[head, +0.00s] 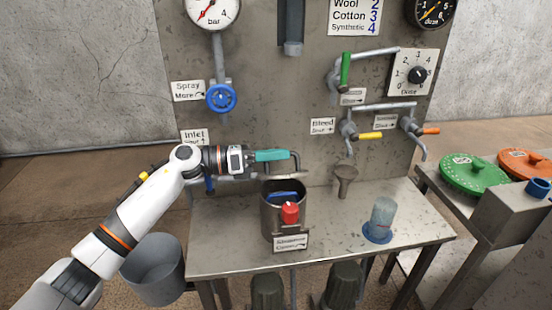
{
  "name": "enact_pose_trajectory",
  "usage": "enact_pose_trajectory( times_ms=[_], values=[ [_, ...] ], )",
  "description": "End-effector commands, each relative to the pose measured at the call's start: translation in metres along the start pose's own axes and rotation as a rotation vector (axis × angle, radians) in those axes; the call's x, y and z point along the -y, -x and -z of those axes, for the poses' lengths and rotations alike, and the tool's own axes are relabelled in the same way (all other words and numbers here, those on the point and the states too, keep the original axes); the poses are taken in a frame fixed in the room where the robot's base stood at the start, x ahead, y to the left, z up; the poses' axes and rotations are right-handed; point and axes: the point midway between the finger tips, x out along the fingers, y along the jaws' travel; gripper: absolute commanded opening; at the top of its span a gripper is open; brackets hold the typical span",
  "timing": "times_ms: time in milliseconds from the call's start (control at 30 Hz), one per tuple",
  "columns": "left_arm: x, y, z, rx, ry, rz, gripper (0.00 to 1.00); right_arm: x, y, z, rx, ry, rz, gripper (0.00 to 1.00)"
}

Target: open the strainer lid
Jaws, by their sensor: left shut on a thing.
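The strainer is a grey metal pot (270,222) near the front of the metal bench, with a red knob (290,212) and a small label on its front. Its mouth is partly uncovered and something blue (283,196) shows inside. The strainer lid (290,176) is a thin grey plate seen nearly edge-on, above the pot's rim, with a dark bent handle (296,160) rising from it. My left gripper (279,155), with teal fingers, reaches in from the left and is shut on the lid's handle. The exact contact is small and hard to see. My right gripper is not in view.
A funnel (345,180) and a clear bottle on a blue base (382,218) stand to the right on the bench (340,245). Behind is a panel with a blue valve wheel (221,98) and levers. A bucket (155,270) stands at the left.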

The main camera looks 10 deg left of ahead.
Motion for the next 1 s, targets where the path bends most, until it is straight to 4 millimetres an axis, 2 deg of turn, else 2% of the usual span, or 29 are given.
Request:
enact_pose_trajectory(
  times_ms=[367,400,500,833,1000],
  values=[
    [0.002,0.001,0.003,-0.008,-0.004,0.007,0.00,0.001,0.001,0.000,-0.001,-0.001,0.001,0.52],
    [0.002,0.001,0.003,-0.008,-0.004,0.007,0.17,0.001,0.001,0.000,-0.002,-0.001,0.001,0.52],
    [0.002,0.001,0.003,-0.007,-0.003,0.006,0.33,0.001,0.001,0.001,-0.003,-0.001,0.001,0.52],
    [0.001,0.004,0.001,-0.003,-0.001,0.004,0.33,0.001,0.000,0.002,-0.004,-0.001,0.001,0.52],
    [0.003,0.026,0.000,-0.003,-0.001,0.007,0.33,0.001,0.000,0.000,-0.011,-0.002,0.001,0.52]
  ],
)
